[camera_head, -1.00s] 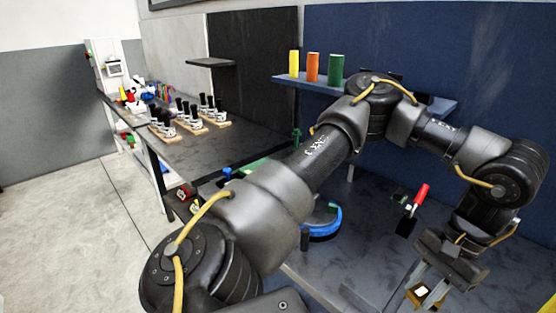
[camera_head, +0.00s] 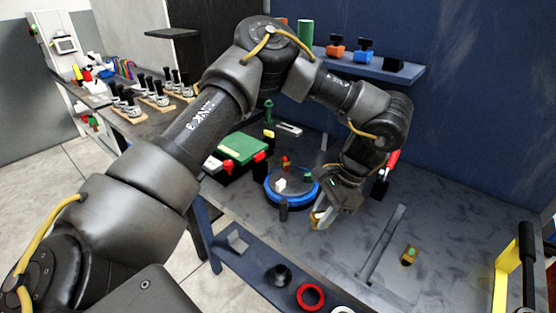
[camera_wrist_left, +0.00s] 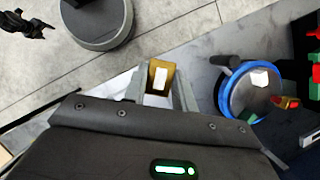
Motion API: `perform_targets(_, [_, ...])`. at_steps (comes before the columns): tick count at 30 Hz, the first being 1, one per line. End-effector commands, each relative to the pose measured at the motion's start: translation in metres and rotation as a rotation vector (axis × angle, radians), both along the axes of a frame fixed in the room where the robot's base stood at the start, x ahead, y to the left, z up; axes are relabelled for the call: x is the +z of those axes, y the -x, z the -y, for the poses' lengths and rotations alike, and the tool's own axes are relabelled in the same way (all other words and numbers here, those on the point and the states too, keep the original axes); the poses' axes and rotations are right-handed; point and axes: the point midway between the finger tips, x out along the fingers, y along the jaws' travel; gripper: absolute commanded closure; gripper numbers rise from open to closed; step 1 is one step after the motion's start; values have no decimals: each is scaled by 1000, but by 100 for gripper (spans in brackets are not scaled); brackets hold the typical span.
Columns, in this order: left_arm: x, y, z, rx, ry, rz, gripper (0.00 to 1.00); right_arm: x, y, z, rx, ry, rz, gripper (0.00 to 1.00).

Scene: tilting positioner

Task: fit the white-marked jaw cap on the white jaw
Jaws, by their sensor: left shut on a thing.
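My left gripper (camera_head: 318,219) is shut on a brass-coloured jaw cap, just right of the positioner and above the table. In the left wrist view the cap (camera_wrist_left: 160,77) sits between the fingers, with a white mark on it. The positioner (camera_head: 270,197) is a round dark plate with a blue rim. Its white jaw (camera_head: 281,184) stands uncapped at the plate's near left and also shows in the wrist view (camera_wrist_left: 258,78). A dark shape at the wrist view's upper left looks like my right gripper (camera_wrist_left: 40,27); its jaws are too small to read.
Another cap (camera_head: 410,255) with a green mark lies on the table at right. A dark handle (camera_head: 283,209) sticks up at the positioner's near side. A green box (camera_head: 243,148) stands behind left. A front ledge holds a red ring (camera_head: 311,297). A raised strip (camera_head: 382,245) crosses the table.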

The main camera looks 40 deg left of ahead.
Motion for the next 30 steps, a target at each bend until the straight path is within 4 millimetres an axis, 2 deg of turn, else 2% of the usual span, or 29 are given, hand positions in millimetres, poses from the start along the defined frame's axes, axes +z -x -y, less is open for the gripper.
perform_targets(5, [-7, -37, -21, -581, -4, -1, 98, 4, -3, 0, 0, 0, 4, 26])
perform_targets(9, [-14, -63, -50, -1040, 4, 0, 98, 7, -6, 1, 0, 0, 7, 26])
perform_targets(15, [-20, -91, -99, -1572, 10, 4, 98, 9, -6, 0, -1, 0, 8, 26])
perform_targets(24, [-25, -110, -172, -2120, 8, 2, 98, 13, -7, -3, -3, -4, 9, 26])
perform_targets(30, [-25, -115, -209, -2352, 8, -3, 98, 14, -7, -4, -3, -4, 9, 26])
